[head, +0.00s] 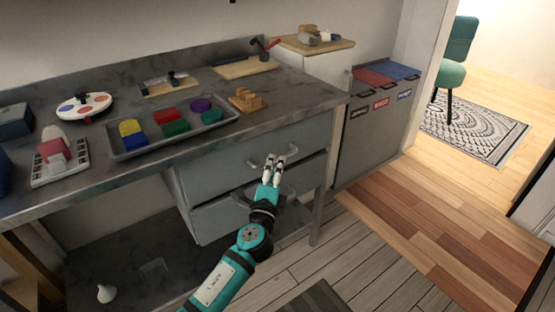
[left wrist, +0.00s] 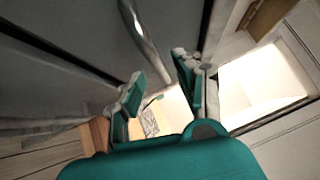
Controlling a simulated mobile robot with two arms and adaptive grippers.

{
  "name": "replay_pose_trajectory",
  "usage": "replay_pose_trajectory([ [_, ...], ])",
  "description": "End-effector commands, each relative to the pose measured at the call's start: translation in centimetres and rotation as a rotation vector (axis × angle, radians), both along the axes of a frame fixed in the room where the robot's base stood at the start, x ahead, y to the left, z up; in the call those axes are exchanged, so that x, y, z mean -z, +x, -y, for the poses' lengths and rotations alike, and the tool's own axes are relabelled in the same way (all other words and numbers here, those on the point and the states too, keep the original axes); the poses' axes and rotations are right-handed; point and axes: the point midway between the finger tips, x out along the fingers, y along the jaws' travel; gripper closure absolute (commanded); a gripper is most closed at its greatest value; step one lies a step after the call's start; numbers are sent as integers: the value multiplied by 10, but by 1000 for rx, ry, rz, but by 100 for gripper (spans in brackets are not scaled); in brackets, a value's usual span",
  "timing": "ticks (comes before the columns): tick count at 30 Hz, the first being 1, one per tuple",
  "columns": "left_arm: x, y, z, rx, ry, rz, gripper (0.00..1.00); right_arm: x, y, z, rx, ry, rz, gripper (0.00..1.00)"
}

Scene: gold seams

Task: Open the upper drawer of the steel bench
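The steel bench (head: 107,181) has two grey drawers under the right part of its top. The upper drawer (head: 218,160) looks shut, with a curved metal bar handle on its front. The lower drawer (head: 222,216) is below it and also looks shut. My left gripper (head: 274,162) is open and empty in front of the upper drawer, by its handle, and hides part of it. In the left wrist view a metal bar handle (left wrist: 146,38) runs just beyond the open fingers (left wrist: 160,82); I cannot tell whether they touch it. My right gripper is not in view.
On the bench top are a tray (head: 163,147) of coloured blocks, a palette (head: 84,106), and wooden pieces (head: 246,100). A bin unit (head: 372,128) with coloured lids stands to the right. A bench leg (head: 323,205) is right of the drawers. The floor in front is clear.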

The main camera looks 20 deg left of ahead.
Motion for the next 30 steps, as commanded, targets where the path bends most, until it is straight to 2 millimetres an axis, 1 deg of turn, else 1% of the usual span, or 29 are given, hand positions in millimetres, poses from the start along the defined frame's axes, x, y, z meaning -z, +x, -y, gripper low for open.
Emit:
replay_pose_trajectory([
  [1,-2,9,-1,-1,0,1,66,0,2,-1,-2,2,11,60],
  [3,-2,19,-2,-1,0,1,66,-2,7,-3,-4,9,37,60],
  [7,-4,31,-3,0,0,1,66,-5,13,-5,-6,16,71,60],
  [11,-4,36,-4,1,-1,0,66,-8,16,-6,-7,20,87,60],
  [18,-5,37,-4,1,-1,0,66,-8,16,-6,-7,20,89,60],
  [20,-5,37,-4,1,-1,0,72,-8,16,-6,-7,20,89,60],
  [26,-5,37,-4,1,-1,-1,98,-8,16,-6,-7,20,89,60],
  [27,-4,37,-4,1,-1,-1,100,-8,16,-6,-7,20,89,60],
  [30,-4,37,-4,1,-1,-2,100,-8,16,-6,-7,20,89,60],
])
